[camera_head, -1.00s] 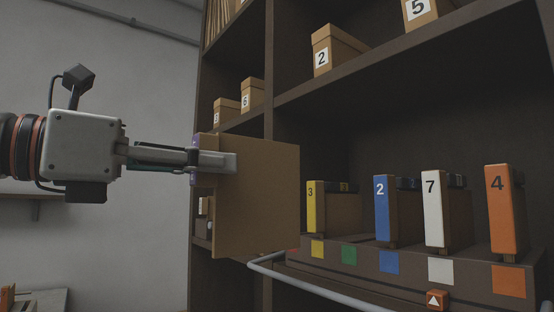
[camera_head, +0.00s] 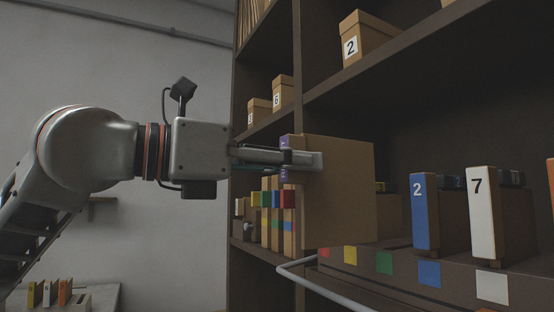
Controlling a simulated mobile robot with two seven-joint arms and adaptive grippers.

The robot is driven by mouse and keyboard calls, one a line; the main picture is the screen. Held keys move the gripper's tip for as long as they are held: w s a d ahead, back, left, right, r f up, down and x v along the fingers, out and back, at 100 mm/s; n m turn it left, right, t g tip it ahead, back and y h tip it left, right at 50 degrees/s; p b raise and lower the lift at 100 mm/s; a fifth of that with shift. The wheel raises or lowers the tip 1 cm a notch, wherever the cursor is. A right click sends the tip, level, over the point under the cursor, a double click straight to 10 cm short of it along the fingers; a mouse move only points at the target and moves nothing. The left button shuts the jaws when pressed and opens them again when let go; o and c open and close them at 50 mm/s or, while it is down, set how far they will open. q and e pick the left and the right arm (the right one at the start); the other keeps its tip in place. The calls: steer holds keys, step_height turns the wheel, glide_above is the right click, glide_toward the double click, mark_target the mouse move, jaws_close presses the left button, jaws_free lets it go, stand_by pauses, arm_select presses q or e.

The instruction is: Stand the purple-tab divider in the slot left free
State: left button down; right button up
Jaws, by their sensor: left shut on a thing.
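My left gripper (camera_head: 302,160) is shut on the purple-tab divider, a flat brown board (camera_head: 342,195) with a purple tab (camera_head: 285,146) at its left edge. The board is upright, in front of the left part of the slotted rack (camera_head: 455,284). The rack's front has red, yellow (camera_head: 350,253), green (camera_head: 384,263), blue and white squares. A blue divider 2 (camera_head: 424,212) and a white divider 7 (camera_head: 482,212) stand in it. An orange one (camera_head: 551,180) is cut off at the right edge. The board hides the rack's left slots. My right gripper is out of view.
A grey rail (camera_head: 325,292) runs in front of the rack. Dark shelving surrounds it, with numbered boxes such as box 2 (camera_head: 366,40) above. Coloured folders (camera_head: 272,215) stand on a shelf behind the gripper. A side table (camera_head: 95,298) is at lower left.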

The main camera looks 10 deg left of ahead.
mark_target(374, 192)
arm_select(q)
steer(key=p+x, duration=0.1)
steer(key=x, duration=0.6)
steer(key=p+x, duration=0.1)
steer(key=x, duration=0.7)
steer(key=shift+w+d+r+p, duration=0.2)
steer(key=shift+d+p, duration=0.05)
steer(key=shift+p, duration=0.1)
steer(key=shift+x, duration=0.75)
steer(key=shift+f, duration=0.15)
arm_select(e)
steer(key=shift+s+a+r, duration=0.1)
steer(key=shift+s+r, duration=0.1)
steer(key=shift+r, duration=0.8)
arm_select(q)
steer(key=shift+a, duration=0.1)
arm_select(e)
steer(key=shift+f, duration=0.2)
arm_select(q)
steer(key=shift+f, duration=0.15)
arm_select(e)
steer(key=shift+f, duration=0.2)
